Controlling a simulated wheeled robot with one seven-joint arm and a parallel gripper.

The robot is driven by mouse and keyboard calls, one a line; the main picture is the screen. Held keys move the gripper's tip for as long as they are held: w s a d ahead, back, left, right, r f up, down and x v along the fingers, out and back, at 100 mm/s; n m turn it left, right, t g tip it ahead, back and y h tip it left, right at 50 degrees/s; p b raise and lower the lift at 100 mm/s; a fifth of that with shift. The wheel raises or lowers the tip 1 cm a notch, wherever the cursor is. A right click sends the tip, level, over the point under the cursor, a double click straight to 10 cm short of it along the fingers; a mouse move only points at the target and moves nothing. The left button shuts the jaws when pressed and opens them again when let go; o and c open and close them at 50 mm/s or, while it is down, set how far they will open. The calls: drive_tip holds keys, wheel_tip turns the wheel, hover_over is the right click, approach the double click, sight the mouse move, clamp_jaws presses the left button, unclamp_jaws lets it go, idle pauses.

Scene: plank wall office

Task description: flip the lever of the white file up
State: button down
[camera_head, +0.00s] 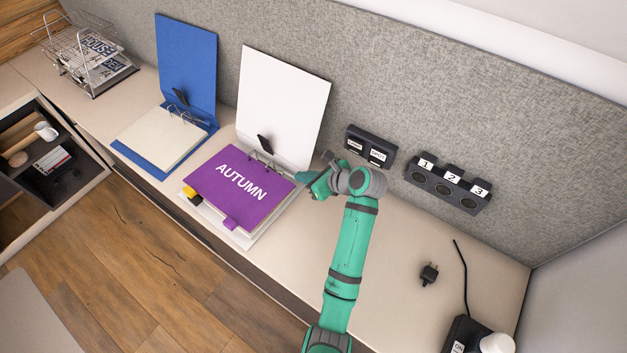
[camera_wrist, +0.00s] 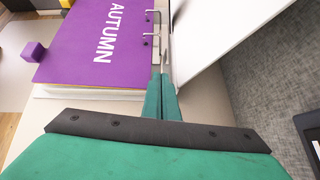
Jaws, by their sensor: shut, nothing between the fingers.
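The white file (camera_head: 281,95) lies open on the desk, its cover upright against the grey partition. A purple AUTUMN sheet (camera_head: 238,186) tops its paper stack. Its dark lever (camera_head: 264,143) stands by the rings at the spine, left of my gripper (camera_head: 304,180). My gripper is shut and empty, low beside the spine end of the file. In the wrist view my closed fingertips (camera_wrist: 161,76) point along the gap between the purple sheet (camera_wrist: 97,42) and the white cover (camera_wrist: 210,30). Metal rings (camera_wrist: 148,28) show ahead; I cannot clearly make out the lever there.
A blue file (camera_head: 187,60) with its own lever (camera_head: 180,97) stands open to the left. A wire tray (camera_head: 85,57) is farther left. Black labelled boxes (camera_head: 371,146) (camera_head: 447,189) are on the partition at right.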

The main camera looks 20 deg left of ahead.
drive_tip(key=shift+w+a+r, duration=0.1)
drive_tip(key=shift+a+r, duration=0.1)
drive_tip(key=shift+r, duration=0.1)
drive_tip(key=shift+w, duration=0.2)
idle(0.6)
drive_tip(key=shift+d, duration=0.3)
drive_tip(key=shift+s+a, duration=0.2)
drive_tip(key=shift+a, duration=0.2)
drive_tip(key=shift+d+r, duration=0.2)
drive_tip(key=shift+r, duration=0.6)
drive_tip(key=shift+w+d+r, duration=0.1)
drive_tip(key=shift+d, duration=0.05)
drive_tip(key=f+v, duration=0.1)
drive_tip(key=v, duration=0.8)
drive_tip(key=shift+s+d+r, duration=0.2)
drive_tip(key=shift+s+d, duration=0.15)
drive_tip(key=shift+d, duration=0.25)
